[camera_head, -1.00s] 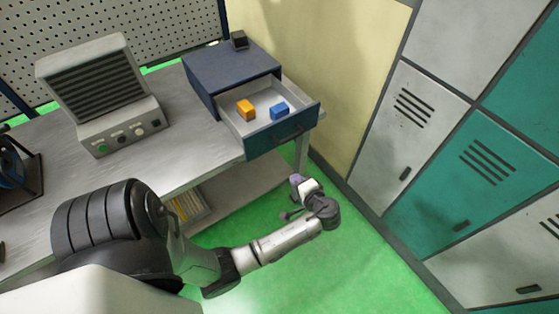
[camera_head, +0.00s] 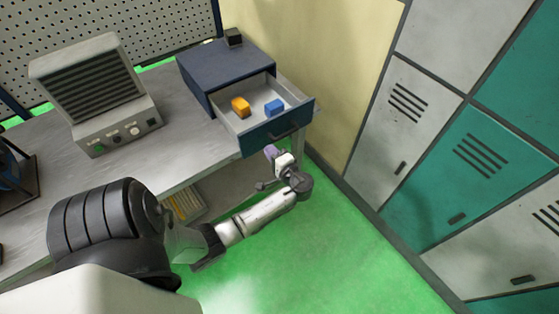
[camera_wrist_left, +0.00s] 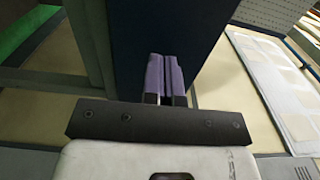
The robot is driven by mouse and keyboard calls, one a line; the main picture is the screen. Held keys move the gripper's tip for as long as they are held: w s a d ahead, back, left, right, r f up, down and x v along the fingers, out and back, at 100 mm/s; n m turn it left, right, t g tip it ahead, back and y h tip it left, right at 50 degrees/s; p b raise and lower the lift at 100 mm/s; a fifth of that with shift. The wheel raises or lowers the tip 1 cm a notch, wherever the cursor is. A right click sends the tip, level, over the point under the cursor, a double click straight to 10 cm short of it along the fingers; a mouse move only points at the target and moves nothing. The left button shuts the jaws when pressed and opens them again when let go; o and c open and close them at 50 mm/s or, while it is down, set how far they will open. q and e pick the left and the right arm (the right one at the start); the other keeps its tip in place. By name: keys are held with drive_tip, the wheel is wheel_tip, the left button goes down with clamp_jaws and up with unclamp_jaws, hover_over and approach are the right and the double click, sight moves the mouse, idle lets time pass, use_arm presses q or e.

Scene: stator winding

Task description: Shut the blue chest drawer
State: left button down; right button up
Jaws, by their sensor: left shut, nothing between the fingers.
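The blue chest (camera_head: 222,66) stands at the far right end of the workbench. Its drawer is pulled out toward the front right, with a dark blue front (camera_head: 280,131) and a handle on it. An orange block (camera_head: 240,107) and a blue block (camera_head: 274,107) lie inside the drawer. My left gripper (camera_head: 270,152) is shut and empty, just below and in front of the drawer front in the head view. In the left wrist view its purple fingers (camera_wrist_left: 165,78) are together, pointing at a dark blue panel (camera_wrist_left: 165,30). I cannot tell whether they touch it. My right gripper is not in view.
A small dark cube (camera_head: 233,37) sits on top of the chest. A grey vented device (camera_head: 95,90) with knobs stands left of it on the workbench (camera_head: 185,135). Grey and teal lockers (camera_head: 440,170) line the right side. The green floor between is clear.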

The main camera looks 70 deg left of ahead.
sight(261, 140)
use_arm(q)
drive_tip(key=shift+x, duration=1.9)
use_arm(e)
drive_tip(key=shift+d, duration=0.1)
use_arm(q)
drive_tip(key=shift+a, duration=0.1)
